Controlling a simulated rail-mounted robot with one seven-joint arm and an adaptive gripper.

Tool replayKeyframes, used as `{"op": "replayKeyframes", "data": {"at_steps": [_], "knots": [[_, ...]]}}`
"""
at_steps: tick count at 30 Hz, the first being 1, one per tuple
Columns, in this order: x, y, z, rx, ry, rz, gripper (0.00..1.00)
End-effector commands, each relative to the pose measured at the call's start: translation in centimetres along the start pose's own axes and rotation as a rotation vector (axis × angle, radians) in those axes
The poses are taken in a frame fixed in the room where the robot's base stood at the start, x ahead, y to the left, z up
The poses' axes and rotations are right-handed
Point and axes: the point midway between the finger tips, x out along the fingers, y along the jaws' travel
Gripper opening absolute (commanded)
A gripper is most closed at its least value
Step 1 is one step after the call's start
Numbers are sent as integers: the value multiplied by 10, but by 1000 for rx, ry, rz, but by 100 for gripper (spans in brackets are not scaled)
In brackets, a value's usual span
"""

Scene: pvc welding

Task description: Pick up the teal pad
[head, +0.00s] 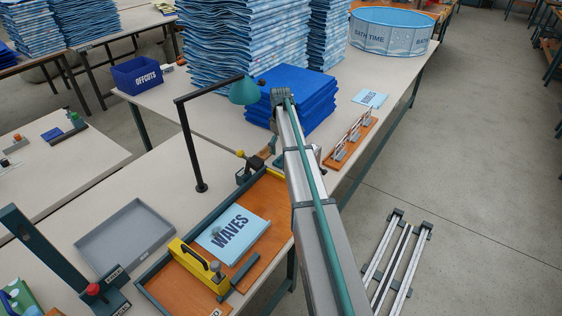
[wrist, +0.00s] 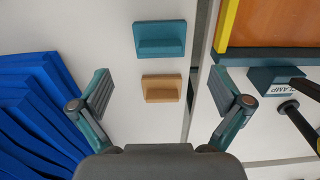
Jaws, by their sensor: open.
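The teal pad (wrist: 160,38) lies on the pale table in the wrist view, a rectangular block with a raised ridge across it. A tan pad (wrist: 162,88) of similar shape lies just below it in the picture, apart from it. My gripper (wrist: 163,80) is open and empty above the table, its two fingers wide apart on either side of the tan pad. The teal pad is beyond the fingertips in the picture, untouched. In the head view my arm hides much of this spot, and the gripper cannot be made out clearly.
A blue folded stack (wrist: 35,115) is left of the fingers. A clamp (wrist: 283,82) and the yellow-edged wooden board (wrist: 270,25) are at the right. The head view shows a lamp (head: 243,91), a WAVES sheet (head: 232,232) and a peg rack (head: 350,140).

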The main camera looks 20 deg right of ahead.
Motion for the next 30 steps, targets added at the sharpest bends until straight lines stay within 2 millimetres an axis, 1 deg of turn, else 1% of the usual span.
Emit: {"op": "replayKeyframes", "data": {"at_steps": [3, 8, 11, 18, 21, 26, 27, 29, 30], "knots": [[11, 0, 0, 0, 0, 0, 100], [19, 0, 2, 0, 0, 0, 100], [28, -1, 4, 0, -1, 0, 100], [59, 0, 5, 0, 0, 0, 100], [65, 0, 5, 0, 1, 1, 100], [65, 0, 5, 0, 1, 1, 100], [65, 0, 5, 0, 1, 1, 98], [65, 0, 5, 0, 1, 1, 88], [65, 0, 5, 0, 1, 1, 82]]}}
